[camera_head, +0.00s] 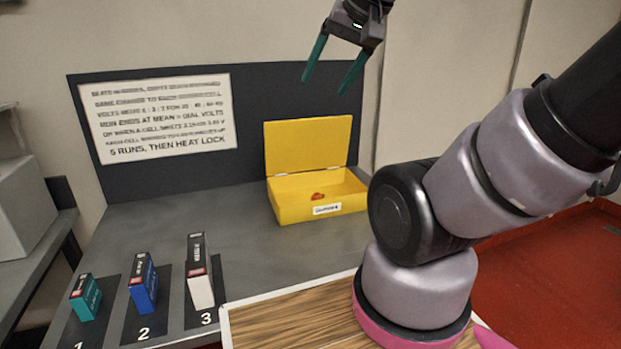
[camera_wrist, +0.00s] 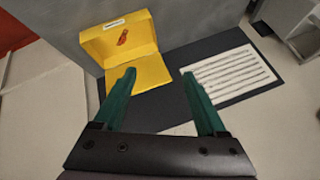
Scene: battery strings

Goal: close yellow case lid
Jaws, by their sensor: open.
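The yellow case (camera_head: 288,206) stands on the grey bench against the dark back panel. Its lid (camera_head: 308,145) is open and stands nearly upright at the rear. A small red-orange item (camera_head: 318,196) lies inside, and a white label is on the front. My gripper (camera_head: 326,82) is open and empty, high above and a little behind the case, its green fingers pointing down. In the wrist view the case (camera_wrist: 94,45) appears upside down beyond the left finger, with the lid (camera_wrist: 150,72) nearer. The gripper (camera_wrist: 158,74) touches nothing there.
Teal (camera_head: 86,298), blue (camera_head: 143,283) and white-and-black (camera_head: 200,284) boxes stand on numbered mats at the front left. A printed sign (camera_head: 158,117) is on the back panel. The bench between the boxes and the case is clear. My arm fills the right side.

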